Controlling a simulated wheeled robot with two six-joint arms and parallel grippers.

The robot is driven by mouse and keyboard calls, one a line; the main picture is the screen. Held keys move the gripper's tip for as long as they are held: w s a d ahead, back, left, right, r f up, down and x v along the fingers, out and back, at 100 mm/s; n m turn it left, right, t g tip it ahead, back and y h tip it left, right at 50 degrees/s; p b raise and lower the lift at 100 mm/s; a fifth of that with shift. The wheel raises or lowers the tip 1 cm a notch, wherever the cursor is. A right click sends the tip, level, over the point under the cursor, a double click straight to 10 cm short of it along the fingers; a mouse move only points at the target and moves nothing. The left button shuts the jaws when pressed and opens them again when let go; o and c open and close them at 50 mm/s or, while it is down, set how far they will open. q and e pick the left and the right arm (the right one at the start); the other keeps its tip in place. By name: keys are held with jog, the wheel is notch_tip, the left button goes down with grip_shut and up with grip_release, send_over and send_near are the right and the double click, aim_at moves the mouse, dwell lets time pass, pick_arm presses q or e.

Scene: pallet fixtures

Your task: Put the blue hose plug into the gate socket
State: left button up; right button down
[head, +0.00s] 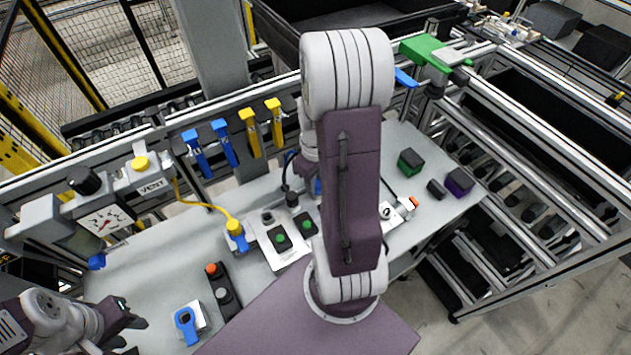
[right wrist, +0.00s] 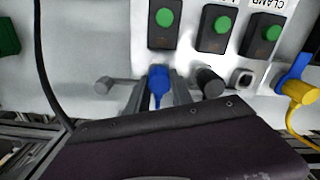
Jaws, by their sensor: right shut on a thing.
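The blue hose plug (right wrist: 159,80) shows in the right wrist view between the fingers of my right gripper (right wrist: 158,92), which is shut on it. It is held just beside a panel with green buttons; whether it touches the panel is unclear. In the head view my right arm covers most of this spot. A small empty square socket (right wrist: 243,78) shows to its right, beyond a black plug (right wrist: 208,82). No gate label can be read, so I cannot tell which socket is the gate one. My left gripper (head: 132,334) is at the lower left, apart from these things; its opening is unclear.
A yellow hose (head: 205,206) runs from the VENT unit (head: 150,186) to a blue-based plug. Green and purple blocks (head: 459,182) lie at the right.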

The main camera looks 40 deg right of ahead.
jog(key=c, duration=1)
grip_release()
jog(key=shift+c, duration=0.2)
jog(key=shift+r, duration=0.1)
notch_tip(320, 180, up, 9)
